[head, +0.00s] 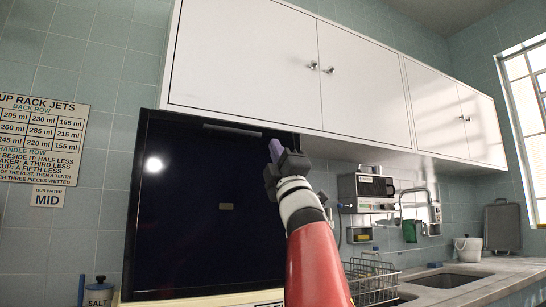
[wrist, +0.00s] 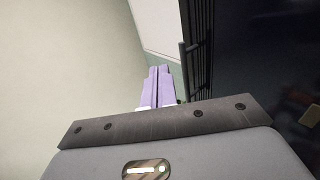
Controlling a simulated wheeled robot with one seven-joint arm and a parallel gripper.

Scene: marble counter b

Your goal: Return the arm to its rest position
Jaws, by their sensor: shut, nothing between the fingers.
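My gripper (head: 274,150) is raised in front of the large black panel, just under the lower edge of the white wall cabinets, at the end of my red arm. In the wrist view, its two purple fingers (wrist: 159,86) are together with nothing between them. The gripper appears close to the panel's handle and the cabinet's lower edge in the head view. I cannot tell whether it touches either.
The black panel (head: 190,240) has a handle bar (head: 234,130) at its top. White cabinets (head: 250,60) hang above. On the right are a wire dish rack (head: 371,283), a sink (head: 447,280) and a white bucket (head: 467,248). A salt jar (head: 98,294) stands lower left.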

